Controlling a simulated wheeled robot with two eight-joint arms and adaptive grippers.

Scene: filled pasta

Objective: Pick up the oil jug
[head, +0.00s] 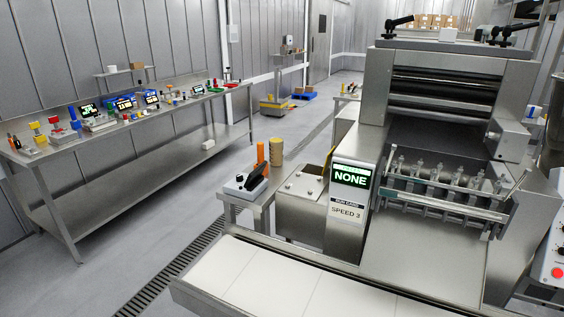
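I cannot pick out an oil jug for certain in the head view. A small steel side table (233,199) beside the machine holds a narrow orange upright item (261,154), a tan ribbed cylinder (276,151) and a grey box with a black handle-like part (246,184). The objects on the long bench are too small to tell whether one is a jug. Neither of my grippers is in view.
A long steel bench (120,185) with many small items runs along the left wall. A large pasta machine (430,150) with a display reading NONE stands at right. A pale conveyor (270,283) fills the front. Open floor (150,250) lies between bench and machine, crossed by a drain grate (165,285).

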